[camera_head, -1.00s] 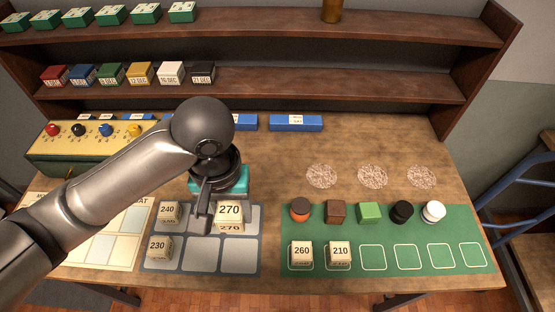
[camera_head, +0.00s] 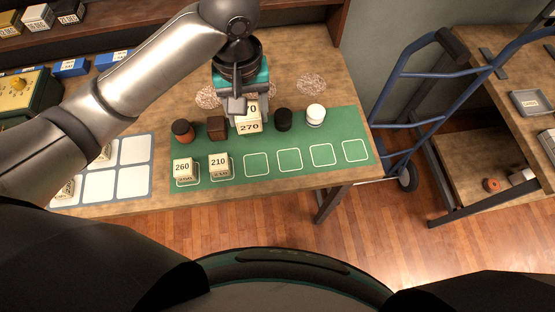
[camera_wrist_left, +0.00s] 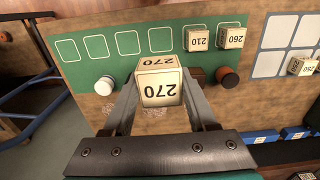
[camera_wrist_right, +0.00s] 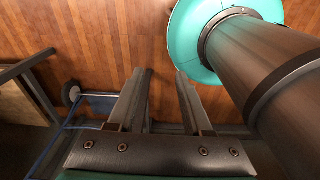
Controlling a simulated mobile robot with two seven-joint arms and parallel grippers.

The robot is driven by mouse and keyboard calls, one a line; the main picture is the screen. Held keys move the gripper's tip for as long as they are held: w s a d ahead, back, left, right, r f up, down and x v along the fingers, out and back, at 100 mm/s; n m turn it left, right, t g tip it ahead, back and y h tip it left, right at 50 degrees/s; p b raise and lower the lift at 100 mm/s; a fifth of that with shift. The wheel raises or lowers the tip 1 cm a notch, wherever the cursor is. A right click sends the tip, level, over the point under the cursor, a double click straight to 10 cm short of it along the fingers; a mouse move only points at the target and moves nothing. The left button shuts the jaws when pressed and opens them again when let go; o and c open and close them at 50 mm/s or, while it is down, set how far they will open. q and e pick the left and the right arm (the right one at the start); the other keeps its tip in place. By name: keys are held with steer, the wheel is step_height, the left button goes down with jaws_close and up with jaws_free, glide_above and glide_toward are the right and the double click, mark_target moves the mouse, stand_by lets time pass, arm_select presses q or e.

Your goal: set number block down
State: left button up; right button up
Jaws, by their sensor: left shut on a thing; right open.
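The number block 270 (camera_head: 249,126) is cream with black digits. My left gripper (camera_head: 240,106) is shut on it and holds it over the back row of the green mat (camera_head: 282,143). The block also shows between the fingers in the left wrist view (camera_wrist_left: 159,88). Block 260 (camera_head: 183,168) and block 210 (camera_head: 219,165) stand in the two leftmost outlined squares of the mat's front row. The outlined squares to their right are empty. My right gripper (camera_wrist_right: 160,98) is open and empty above the wooden floor in the right wrist view.
An orange-and-black piece (camera_head: 182,131), a brown cube (camera_head: 216,127), a black piece (camera_head: 284,119) and a white piece (camera_head: 316,115) line the mat's back row. A grey tray (camera_head: 129,182) with blocks lies left. A blue hand truck (camera_head: 392,110) stands right of the table.

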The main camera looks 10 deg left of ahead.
arm_select(q)
steer(key=b, duration=0.3)
glide_above(256, 164)
step_height(256, 164, down, 15)
steer(key=shift+f, duration=0.1)
steer(key=shift+f+b, duration=0.5)
steer(key=shift+f, duration=1.8)
arm_select(e)
steer(key=shift+w+a+f, duration=0.1)
steer(key=shift+a+f, duration=0.1)
steer(key=shift+f, duration=0.85)
steer(key=shift+w+a+f, duration=0.1)
steer(key=shift+a+f, duration=0.1)
steer(key=shift+f, duration=0.8)
arm_select(q)
steer(key=o, duration=1.4)
steer(key=shift+f, duration=0.15)
steer(key=shift+c, duration=0.2)
step_height(256, 164, up, 12)
steer(key=p, duration=0.2)
steer(key=shift+r+p, duration=0.2)
steer(key=shift+p, duration=0.1)
arm_select(e)
step_height(256, 164, up, 3)
steer(key=shift+f, duration=0.2)
